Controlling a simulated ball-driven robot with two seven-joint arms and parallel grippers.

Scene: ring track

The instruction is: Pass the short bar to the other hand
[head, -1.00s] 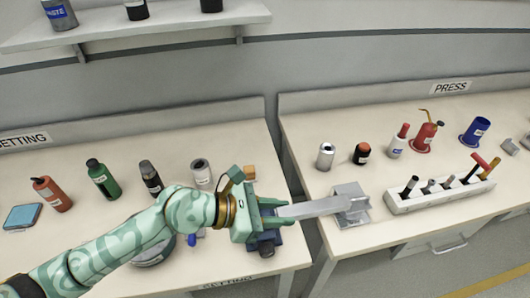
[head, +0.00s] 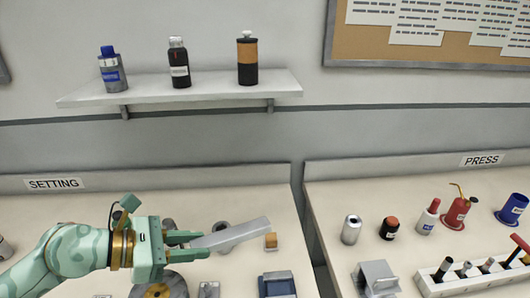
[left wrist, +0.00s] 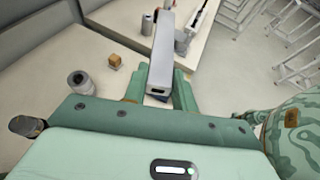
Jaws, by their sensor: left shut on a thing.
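The short bar (head: 240,233) is a plain grey metal bar. My left gripper (head: 200,244) is shut on one end of it and holds it over the setting bench, with the free end pointing right. In the left wrist view the bar (left wrist: 163,52) sticks out forward from between the green fingers (left wrist: 165,92). My right gripper is in neither view.
A grey metal block (head: 376,279) stands on the press bench beside a white tool rack (head: 432,286). An orange cube (head: 271,241) and a dark blue fixture (head: 277,285) are close to the bar. A gap separates the benches. A shelf (head: 180,88) hangs above.

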